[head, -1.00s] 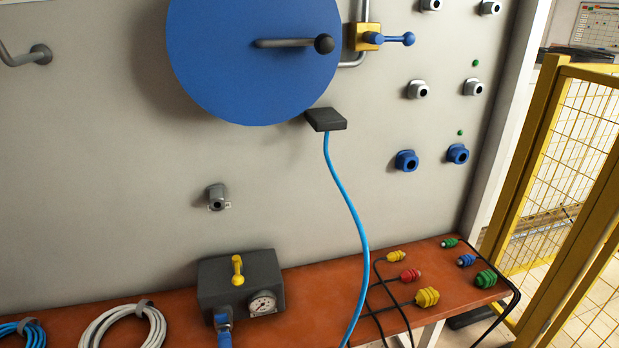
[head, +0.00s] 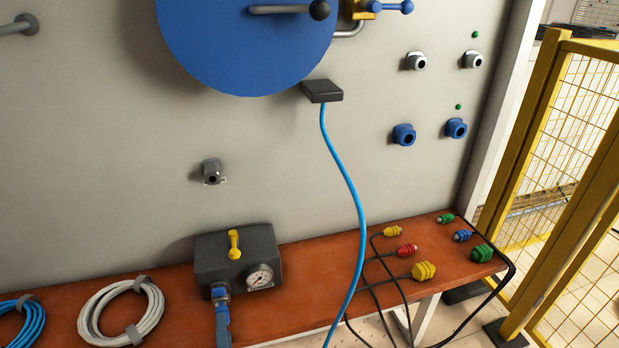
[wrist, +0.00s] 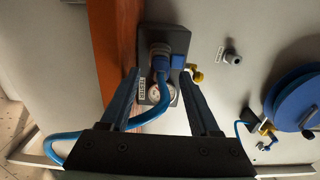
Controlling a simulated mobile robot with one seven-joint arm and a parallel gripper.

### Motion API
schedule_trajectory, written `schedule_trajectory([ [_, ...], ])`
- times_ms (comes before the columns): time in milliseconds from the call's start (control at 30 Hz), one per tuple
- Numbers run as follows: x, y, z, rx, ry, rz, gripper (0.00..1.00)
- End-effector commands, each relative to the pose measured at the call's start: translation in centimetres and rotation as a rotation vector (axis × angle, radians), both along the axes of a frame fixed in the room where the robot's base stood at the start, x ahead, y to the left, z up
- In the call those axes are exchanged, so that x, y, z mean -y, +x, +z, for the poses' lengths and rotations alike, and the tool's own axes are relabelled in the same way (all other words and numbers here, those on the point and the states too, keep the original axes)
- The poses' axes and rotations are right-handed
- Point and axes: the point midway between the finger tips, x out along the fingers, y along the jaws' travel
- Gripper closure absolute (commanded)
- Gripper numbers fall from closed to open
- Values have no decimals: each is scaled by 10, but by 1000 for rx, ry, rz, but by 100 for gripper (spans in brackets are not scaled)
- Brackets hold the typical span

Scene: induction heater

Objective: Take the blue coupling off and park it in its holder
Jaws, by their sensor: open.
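The blue coupling (head: 221,293) sits on the lower front of a dark grey box with a pressure gauge; a blue hose runs down from it. In the wrist view, the coupling (wrist: 160,52) and its curving blue hose (wrist: 148,119) show on the box labelled TESTER (wrist: 181,40). My gripper (wrist: 160,80) is open, with one finger on each side of the hose and the gauge in the picture. The coupling appears beyond the fingertips, not gripped. The head view does not show my gripper. I cannot tell which fixture is the coupling's holder.
Two blue sockets (head: 404,135) are on the wall at right. A blue hose (head: 352,190) hangs from a black block below the big blue disc (head: 245,50). Coiled hoses (head: 122,312) and coloured connectors (head: 425,271) lie on the orange bench (head: 300,265). A yellow fence (head: 555,190) stands right.

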Motion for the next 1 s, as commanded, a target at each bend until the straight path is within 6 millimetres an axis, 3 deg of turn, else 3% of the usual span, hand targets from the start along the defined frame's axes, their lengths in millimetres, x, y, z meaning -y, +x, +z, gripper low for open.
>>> schedule_trajectory([
  [100,-4,16,-2,3,2,-1,38],
  [333,-9,33,-1,0,0,0,38],
  [1000,-10,36,0,0,0,0,38],
])
